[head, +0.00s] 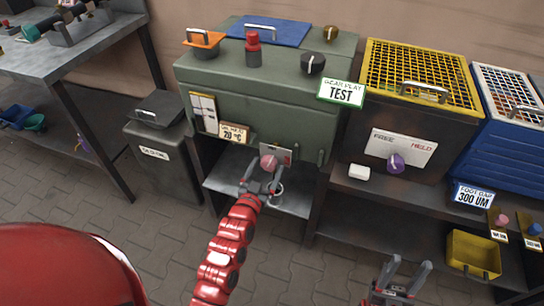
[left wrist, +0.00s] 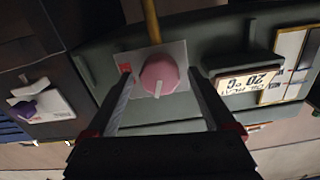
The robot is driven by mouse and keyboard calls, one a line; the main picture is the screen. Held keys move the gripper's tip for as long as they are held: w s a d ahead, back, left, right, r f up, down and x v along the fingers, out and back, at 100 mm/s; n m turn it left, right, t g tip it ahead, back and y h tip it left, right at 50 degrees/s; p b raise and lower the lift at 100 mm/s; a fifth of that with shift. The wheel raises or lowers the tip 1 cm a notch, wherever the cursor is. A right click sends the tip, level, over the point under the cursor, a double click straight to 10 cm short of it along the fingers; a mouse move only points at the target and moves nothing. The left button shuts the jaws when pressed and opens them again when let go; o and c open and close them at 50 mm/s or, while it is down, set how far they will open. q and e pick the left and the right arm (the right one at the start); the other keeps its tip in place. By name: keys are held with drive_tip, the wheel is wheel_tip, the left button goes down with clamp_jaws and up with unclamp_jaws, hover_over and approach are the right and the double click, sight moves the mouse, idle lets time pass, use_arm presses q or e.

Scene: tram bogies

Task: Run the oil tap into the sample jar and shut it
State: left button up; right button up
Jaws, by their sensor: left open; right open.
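The pink oil tap knob (head: 268,162) is on a pale plate on the front of the green cabinet, with a white pointer mark. In the left wrist view the knob (left wrist: 159,75) lies between the finger ends. My left gripper (head: 263,178) is open in front of it, a finger to each side; I cannot tell whether they touch it. A clear round rim, seemingly the sample jar (head: 277,194), shows on the shelf just below, partly hidden by the gripper. A brass pipe (left wrist: 150,20) shows by the plate. My right gripper (head: 402,272) is open and empty at lower right.
Paved floor is clear in front.

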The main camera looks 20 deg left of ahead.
sight(272, 157)
use_arm(q)
drive_tip(key=shift+w+d, duration=0.1)
drive_tip(key=shift+w, duration=2.6)
drive_tip(key=c, duration=1.3)
drive_tip(key=shift+n+b, duration=0.85)
drive_tip(key=shift+n, duration=0.35)
drive_tip(key=shift+c, duration=0.3)
drive_tip(key=shift+n, duration=1)
drive_tip(key=o, duration=1.4)
drive_tip(key=shift+c, duration=0.2)
drive_tip(key=shift+s, duration=0.15)
